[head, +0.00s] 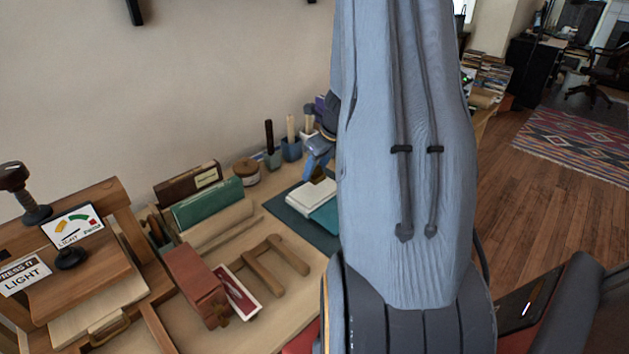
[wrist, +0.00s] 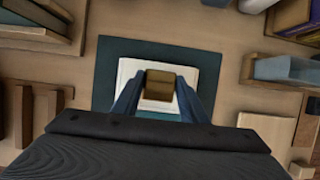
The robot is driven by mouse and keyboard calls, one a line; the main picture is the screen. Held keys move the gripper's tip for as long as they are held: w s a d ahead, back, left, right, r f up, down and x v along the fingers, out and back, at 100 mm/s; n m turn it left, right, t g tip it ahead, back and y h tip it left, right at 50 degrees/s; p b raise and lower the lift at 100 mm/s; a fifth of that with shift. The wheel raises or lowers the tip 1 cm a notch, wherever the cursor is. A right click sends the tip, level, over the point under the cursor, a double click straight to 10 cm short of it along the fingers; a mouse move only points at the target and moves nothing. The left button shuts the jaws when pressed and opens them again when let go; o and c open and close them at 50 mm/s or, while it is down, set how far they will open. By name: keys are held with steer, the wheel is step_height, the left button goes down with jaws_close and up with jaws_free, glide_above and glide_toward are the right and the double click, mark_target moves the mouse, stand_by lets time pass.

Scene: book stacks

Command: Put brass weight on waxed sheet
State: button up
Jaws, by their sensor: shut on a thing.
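The brass weight (wrist: 159,86) is a small brown-gold block between the two blue fingers of my gripper (wrist: 160,80), which is shut on it. Behind it in the wrist view lies a pale, cream-white sheet (wrist: 202,77), probably the waxed sheet. The weight appears over the middle of this sheet; I cannot tell whether it touches.
A dark teal mat (wrist: 105,62) lies under the sheet. Wooden bars (head: 275,262), a reddish block (head: 196,285) and upright books (head: 208,203) are to the left. My arm hides the desk's right side.

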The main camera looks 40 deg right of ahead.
mark_target(318, 174)
steer(key=shift+f+b, duration=0.35)
steer(key=shift+f, duration=1.6)
steer(key=o, duration=1.4)
steer(key=shift+f, duration=0.1)
